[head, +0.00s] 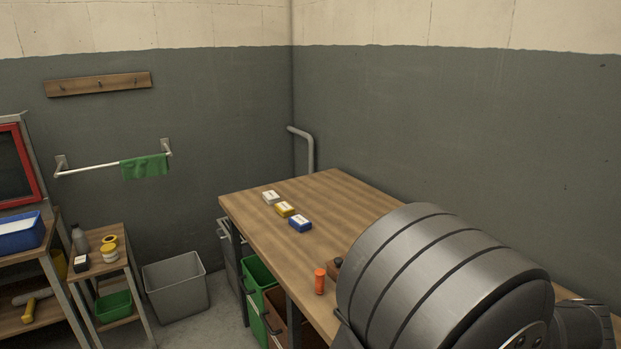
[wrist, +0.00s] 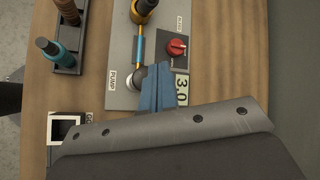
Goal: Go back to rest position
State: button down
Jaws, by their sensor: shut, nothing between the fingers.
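My gripper (wrist: 157,78) shows in the wrist view as two blue fingers shut together, with nothing between them. The fingers hang over the lower part of a grey pump panel (wrist: 118,55), beside a dark round fitting and the "3.0" readout (wrist: 181,86). I cannot tell how high they are above it. The panel carries a blue rod (wrist: 140,48) with a yellow-and-black end and a red knob (wrist: 177,47). In the head view a large grey link of my arm covers the lower right, and my gripper is hidden.
A black rack (wrist: 67,50) with upright handles stands left of the panel.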

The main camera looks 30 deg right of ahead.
notch_tip(320, 180, up, 6)
dwell(0.5)
